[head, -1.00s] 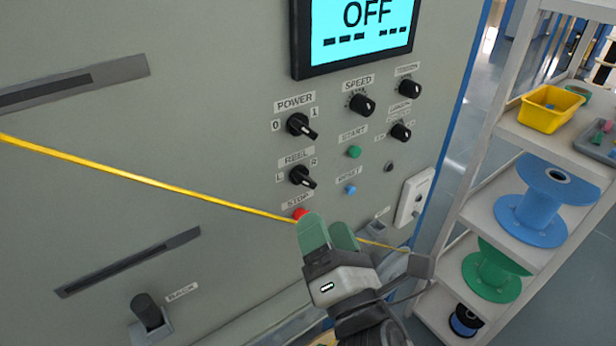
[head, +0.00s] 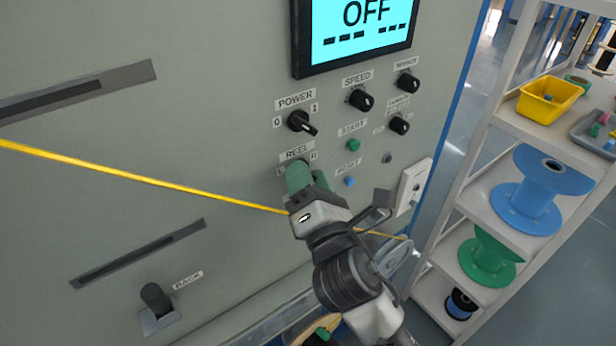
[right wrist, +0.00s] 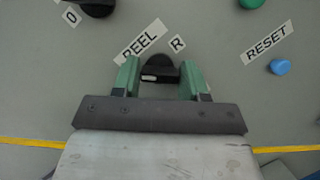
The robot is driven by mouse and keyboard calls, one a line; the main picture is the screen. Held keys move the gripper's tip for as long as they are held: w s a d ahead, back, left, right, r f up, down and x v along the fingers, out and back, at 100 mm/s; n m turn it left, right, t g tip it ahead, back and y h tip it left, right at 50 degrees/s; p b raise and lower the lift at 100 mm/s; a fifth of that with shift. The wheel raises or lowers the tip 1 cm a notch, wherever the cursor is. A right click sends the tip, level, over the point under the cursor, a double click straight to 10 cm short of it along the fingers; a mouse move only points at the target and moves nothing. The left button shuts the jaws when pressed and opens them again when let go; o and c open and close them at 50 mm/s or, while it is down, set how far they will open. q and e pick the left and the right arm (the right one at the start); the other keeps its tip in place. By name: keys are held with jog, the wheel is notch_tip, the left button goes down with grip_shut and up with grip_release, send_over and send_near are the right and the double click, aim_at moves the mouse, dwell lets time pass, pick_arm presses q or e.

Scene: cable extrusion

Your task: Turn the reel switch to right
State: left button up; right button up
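The reel switch (right wrist: 160,70) is a black knob with a white mark, below the REEL label (head: 297,152) and beside the R label on the panel. In the head view my right gripper (head: 308,178) covers the switch. In the right wrist view its two green fingers (right wrist: 160,78) are apart, one on each side of the knob, with gaps between them and it. The white mark shows at the knob's left side there. I cannot tell how deep the fingers reach around it. My left gripper is not in view.
The power switch (head: 301,121) sits just above, with the green start button (head: 353,145) and blue reset button (head: 350,182) to the right. The display (head: 358,32) reads OFF. A shelf with spools (head: 540,190) stands at right.

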jog(key=c, duration=0.4)
jog(key=shift+c, duration=0.2)
jog(key=m+p, duration=0.1)
jog(key=m+h+p, duration=0.1)
jog(key=m, duration=0.1)
jog(key=m+h+p, duration=0.1)
jog(key=p, duration=0.1)
jog(key=shift+r+m+g, duration=0.3)
jog(key=shift+m+g, duration=0.1)
jog(key=m+g+p, duration=0.1)
jog(key=m+p, duration=0.1)
jog(key=m+g+h+p, duration=0.1)
jog(key=m+p, duration=0.1)
jog(key=m, duration=0.1)
jog(key=shift+m+p, duration=0.3)
jog(key=shift+p, duration=0.05)
jog(key=shift+m+g+p, duration=0.4)
jog(key=shift+m, duration=0.7)
jog(key=m+g, duration=0.2)
jog(key=m, duration=0.2)
jog(key=shift+y, duration=0.4)
jog(key=shift+f+m, duration=0.1)
jog(key=shift+m, duration=0.2)
